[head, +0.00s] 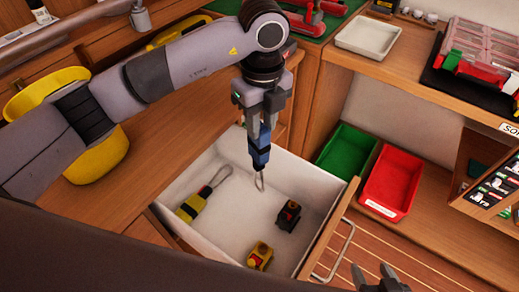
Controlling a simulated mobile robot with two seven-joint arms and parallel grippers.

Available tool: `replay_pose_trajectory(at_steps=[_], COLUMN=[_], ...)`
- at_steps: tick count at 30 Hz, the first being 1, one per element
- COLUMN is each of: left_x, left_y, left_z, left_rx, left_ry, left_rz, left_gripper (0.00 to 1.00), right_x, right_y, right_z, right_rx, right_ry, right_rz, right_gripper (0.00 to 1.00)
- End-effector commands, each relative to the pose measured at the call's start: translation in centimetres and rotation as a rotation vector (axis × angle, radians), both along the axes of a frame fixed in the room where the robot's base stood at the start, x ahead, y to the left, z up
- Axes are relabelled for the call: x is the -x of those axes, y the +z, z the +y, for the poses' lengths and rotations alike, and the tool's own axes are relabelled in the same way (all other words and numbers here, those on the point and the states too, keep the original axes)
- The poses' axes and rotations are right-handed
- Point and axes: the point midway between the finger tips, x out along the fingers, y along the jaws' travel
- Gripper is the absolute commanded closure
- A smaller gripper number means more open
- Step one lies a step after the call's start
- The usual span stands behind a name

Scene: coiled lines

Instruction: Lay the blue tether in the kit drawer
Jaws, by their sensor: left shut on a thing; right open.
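The blue tether (261,153) hangs from my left gripper (260,136), which is shut on its blue and black body. Its pale wire loop points down. The tether hangs over the open kit drawer (235,225), a white-lined drawer with a wooden front; whether the loop touches the floor I cannot tell. My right gripper (379,278) is open and empty at the bottom edge, right of the drawer's metal handle.
A yellow tether (194,205) with a wire loop lies in the drawer's left part. A black item (289,216) and a yellow item (259,256) lie to the right and front. Green (346,153) and red (391,183) bins stand right of the drawer. A yellow bucket (98,158) stands left.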

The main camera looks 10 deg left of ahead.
Motion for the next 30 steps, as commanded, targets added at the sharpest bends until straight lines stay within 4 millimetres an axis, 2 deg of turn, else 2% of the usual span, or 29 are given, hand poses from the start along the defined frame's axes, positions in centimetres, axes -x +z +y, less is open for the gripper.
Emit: replay_pose_trajectory(at_steps=[4, 13, 19, 30], left_x=[0.0, 0.0, 0.0, -0.1], left_y=[-3.0, -5.5, -8.4, -9.1], left_z=[0.0, 0.0, 0.0, 0.0], left_rx=[-0.001, 0.000, 0.001, 0.001], left_ry=[0.001, 0.000, 0.000, -0.001], left_rz=[0.002, 0.000, 0.001, -0.002], left_gripper=[1.00, 1.00, 1.00, 1.00], right_x=[0.0, 0.0, 0.0, 0.0], right_y=[0.3, 0.5, 0.7, 0.3], right_z=[0.0, 0.0, 0.0, 0.0], right_rx=[0.000, 0.000, 0.000, 0.000], right_ry=[0.000, 0.000, 0.000, 0.000], right_rz=[0.000, 0.000, 0.000, -0.001], right_gripper=[0.36, 0.36, 0.36, 0.36])
